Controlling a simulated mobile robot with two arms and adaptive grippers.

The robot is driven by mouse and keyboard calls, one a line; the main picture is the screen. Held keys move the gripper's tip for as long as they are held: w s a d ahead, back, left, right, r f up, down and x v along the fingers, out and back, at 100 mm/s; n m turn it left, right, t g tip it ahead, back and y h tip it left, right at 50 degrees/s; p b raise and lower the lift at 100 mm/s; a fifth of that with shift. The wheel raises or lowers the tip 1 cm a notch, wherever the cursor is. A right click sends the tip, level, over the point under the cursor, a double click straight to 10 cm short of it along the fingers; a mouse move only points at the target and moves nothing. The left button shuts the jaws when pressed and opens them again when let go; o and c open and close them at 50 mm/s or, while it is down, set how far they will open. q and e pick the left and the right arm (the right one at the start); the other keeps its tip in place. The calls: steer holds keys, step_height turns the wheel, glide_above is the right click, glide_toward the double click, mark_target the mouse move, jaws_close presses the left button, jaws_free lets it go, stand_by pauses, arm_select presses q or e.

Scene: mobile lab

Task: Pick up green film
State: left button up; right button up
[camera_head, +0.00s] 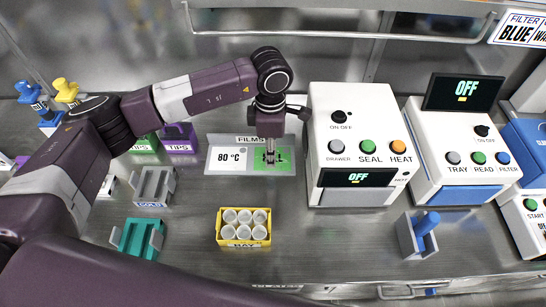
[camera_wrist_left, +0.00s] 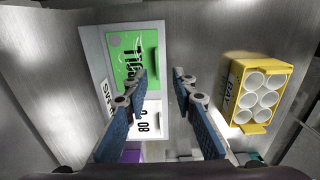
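The green film (camera_head: 285,159) lies at the right side of the white FILMS holder (camera_head: 213,165), beside a white "80 °C" film (camera_head: 231,156). My left gripper (camera_head: 270,158) points down over the green film and partly hides it in the head view. In the left wrist view my left gripper (camera_wrist_left: 160,78) is open with nothing between its fingers. The green film (camera_wrist_left: 130,56) shows there past the left finger, with the white film (camera_wrist_left: 152,112) beside it. I cannot tell whether the fingertips touch the film. My right gripper is not in view.
A yellow tray (camera_head: 243,242) of white cups stands in front of the holder. A sealing machine (camera_head: 352,140) stands close on the right, a purple tips box (camera_head: 178,138) on the left. A grey COLD rack (camera_head: 153,187) stands at front left. Bare bench lies between them.

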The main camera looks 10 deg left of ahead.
arm_select(q)
step_height(320, 180, down, 2)
steer(key=shift+d+f+p, duration=0.1)
steer(key=shift+p, duration=0.6)
steer(key=shift+w+f, duration=0.25)
steer(key=shift+f, duration=1.15)
jaws_close()
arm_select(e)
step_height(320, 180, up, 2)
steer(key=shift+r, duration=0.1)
